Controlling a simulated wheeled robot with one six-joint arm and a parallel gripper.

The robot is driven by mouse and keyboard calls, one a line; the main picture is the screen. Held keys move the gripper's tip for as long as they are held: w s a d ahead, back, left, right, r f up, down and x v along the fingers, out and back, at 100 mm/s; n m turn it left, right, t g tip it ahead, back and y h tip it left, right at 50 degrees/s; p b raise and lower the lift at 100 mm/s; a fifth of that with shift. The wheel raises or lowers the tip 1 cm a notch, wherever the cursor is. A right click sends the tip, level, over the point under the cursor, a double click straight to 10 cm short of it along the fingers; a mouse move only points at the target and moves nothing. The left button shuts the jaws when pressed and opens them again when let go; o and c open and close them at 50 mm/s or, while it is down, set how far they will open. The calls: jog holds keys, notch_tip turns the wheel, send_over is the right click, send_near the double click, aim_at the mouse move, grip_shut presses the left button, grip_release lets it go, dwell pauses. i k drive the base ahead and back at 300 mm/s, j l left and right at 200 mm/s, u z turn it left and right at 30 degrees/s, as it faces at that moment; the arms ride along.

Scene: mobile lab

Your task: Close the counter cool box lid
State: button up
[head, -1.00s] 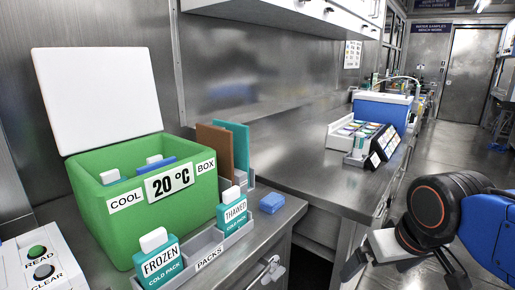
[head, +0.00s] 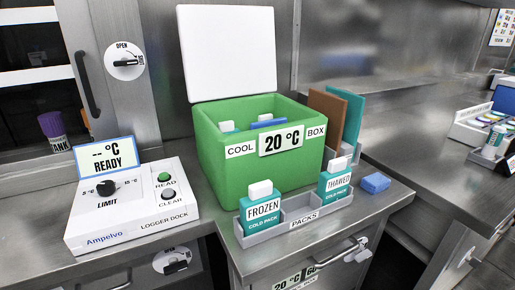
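The green cool box (head: 222,172) stands on the steel counter, with a "20 °C" display on its front. Its white lid (head: 228,55) stands open, upright and leaning slightly back behind the box. Inside the box I see white-capped items (head: 228,127) and a blue piece (head: 268,123); their lower parts are hidden. My gripper is not in view.
In front of the box is a grey packs tray (head: 291,231) with a frozen pack (head: 262,212) and a thawed pack (head: 335,183). A logger dock (head: 130,211) sits to the left. Brown and teal panels (head: 327,118) stand right of the box. A blue block (head: 375,183) lies near the right counter edge.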

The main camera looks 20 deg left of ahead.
aim_at(227, 50)
jog(key=l+u, duration=0.2)
jog(key=u, duration=0.25)
jog(key=l+u, duration=0.25)
jog(key=u, duration=0.2)
jog(key=l+u, duration=0.3)
jog(key=u, duration=0.15)
jog(key=i, duration=0.05)
